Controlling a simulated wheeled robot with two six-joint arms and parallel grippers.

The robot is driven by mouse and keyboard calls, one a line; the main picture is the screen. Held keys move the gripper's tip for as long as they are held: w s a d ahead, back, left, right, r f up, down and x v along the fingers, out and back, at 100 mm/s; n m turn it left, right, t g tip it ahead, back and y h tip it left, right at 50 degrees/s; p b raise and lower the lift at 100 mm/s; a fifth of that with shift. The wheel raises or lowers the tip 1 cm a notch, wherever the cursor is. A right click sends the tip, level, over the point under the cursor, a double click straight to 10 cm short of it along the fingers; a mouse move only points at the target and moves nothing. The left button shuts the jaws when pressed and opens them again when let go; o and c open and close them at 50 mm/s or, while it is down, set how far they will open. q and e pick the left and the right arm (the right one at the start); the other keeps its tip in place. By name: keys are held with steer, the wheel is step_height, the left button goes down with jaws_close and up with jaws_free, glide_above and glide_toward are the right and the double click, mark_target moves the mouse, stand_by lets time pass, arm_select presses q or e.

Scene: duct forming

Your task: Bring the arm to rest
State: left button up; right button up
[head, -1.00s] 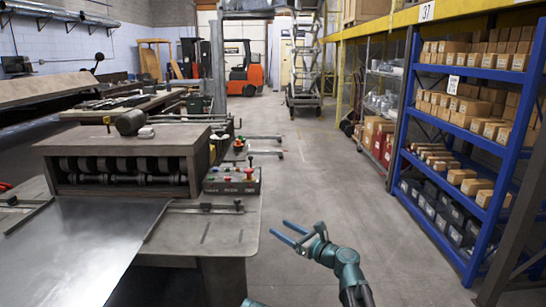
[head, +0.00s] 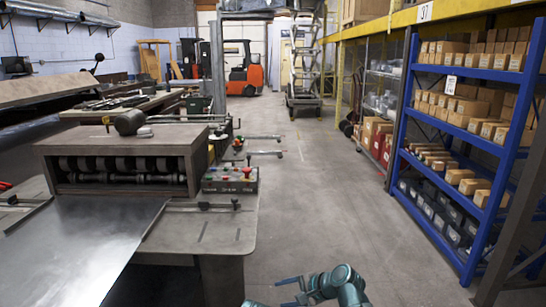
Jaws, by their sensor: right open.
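My right gripper (head: 283,293) is at the bottom edge of the head view, right of centre. Its two blue fingers point left and stand apart, with nothing between them. The lower finger is partly cut off by the picture's edge. My right arm (head: 348,287) is folded low behind it, over the bare floor. The gripper touches nothing that I can see. A small teal part of mine shows at the bottom edge left of it. My left gripper does not show.
A roller machine (head: 122,170) with a metal sheet (head: 85,240) on its table stands at left. A control box (head: 230,180) with coloured buttons sits at its right. A blue shelf (head: 452,130) with boxes stands at right. The concrete aisle (head: 310,215) between is clear.

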steer(key=s+d+f+n+g+h, duration=0.2)
steer(key=s+d+f+n+h, duration=0.2)
steer(key=s+d+n, duration=0.25)
steer(key=s+d+f+n+g+h, duration=0.3)
steer(key=s+d+f+n+h, duration=0.15)
steer(key=s+d, duration=0.3)
steer(key=s+a+n+h, duration=0.1)
steer(key=s+a+n, duration=0.35)
steer(key=a, duration=0.65)
step_height(320, 180, up, 16)
steer(key=s+p, duration=0.1)
steer(key=p, duration=1.4)
steer(key=shift+a+g, duration=0.3)
steer(key=shift+f, duration=0.15)
